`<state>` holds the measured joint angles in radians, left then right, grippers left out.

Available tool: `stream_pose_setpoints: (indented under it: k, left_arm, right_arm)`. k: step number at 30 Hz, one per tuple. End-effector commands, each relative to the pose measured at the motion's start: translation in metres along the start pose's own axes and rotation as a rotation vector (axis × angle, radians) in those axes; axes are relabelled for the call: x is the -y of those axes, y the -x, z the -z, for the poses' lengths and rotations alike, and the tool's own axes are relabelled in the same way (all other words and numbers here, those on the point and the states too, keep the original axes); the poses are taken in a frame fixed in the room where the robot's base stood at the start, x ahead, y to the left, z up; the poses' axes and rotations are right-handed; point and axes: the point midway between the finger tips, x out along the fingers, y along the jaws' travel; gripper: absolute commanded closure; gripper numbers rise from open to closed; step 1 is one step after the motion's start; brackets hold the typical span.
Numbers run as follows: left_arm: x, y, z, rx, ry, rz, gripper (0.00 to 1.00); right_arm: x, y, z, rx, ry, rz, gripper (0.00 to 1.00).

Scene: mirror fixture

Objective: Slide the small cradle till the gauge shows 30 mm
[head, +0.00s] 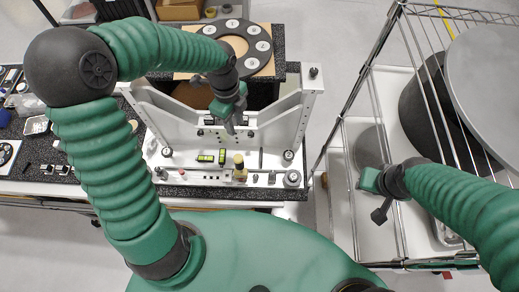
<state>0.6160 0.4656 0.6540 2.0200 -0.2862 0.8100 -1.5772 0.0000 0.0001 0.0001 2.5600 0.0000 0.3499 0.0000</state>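The white mirror fixture (280,126) stands on a dark speckled bench top, with a raised frame at each side. My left gripper (231,127) points down over the middle of its crossbar, at or just above small dark parts there. The fingertips are small, so I cannot tell whether they touch or hold anything. Two small yellow-green windows (213,157) sit on the fixture's front part; no reading is legible. I cannot pick out the small cradle or the gauge with certainty. My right gripper (376,211) hangs away from the fixture, by the wire rack; its finger opening is unclear.
A dark ring with numbered white discs (253,48) lies behind. A wire rack (363,104) with a large dark drum stands right. Small tools lie on the left bench.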

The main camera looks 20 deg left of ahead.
Motion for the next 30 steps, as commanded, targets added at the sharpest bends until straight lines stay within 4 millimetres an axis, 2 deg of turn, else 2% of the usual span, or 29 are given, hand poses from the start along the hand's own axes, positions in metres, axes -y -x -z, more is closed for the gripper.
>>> stream_pose_setpoints:
  k: [1,6,10,14,17,30]
  left_arm:
    - [0.001,-0.013,0.004,-0.014,-0.175,0.010,0.68]
    - [0.012,-0.032,0.022,-0.031,-0.779,0.096,0.68]
    - [0.019,-0.035,0.032,-0.024,-1.029,0.150,0.68]
    - [0.022,-0.041,0.035,-0.020,-1.094,0.164,0.68]
    - [0.024,-0.055,0.037,-0.022,-1.096,0.162,0.68]
    - [0.036,-0.165,0.048,-0.023,-1.092,0.159,0.68]
  right_arm:
    - [0.000,-0.004,-0.001,0.000,0.000,0.000,0.68]
    - [0.000,-0.009,-0.002,0.000,0.000,0.000,0.68]
    - [0.000,-0.010,-0.003,0.000,0.000,0.000,0.68]
    - [0.000,-0.011,-0.003,0.000,0.000,0.000,0.68]
    - [0.000,-0.011,-0.003,0.000,0.000,0.000,0.68]
    - [0.000,-0.008,-0.002,0.000,0.000,0.000,0.68]
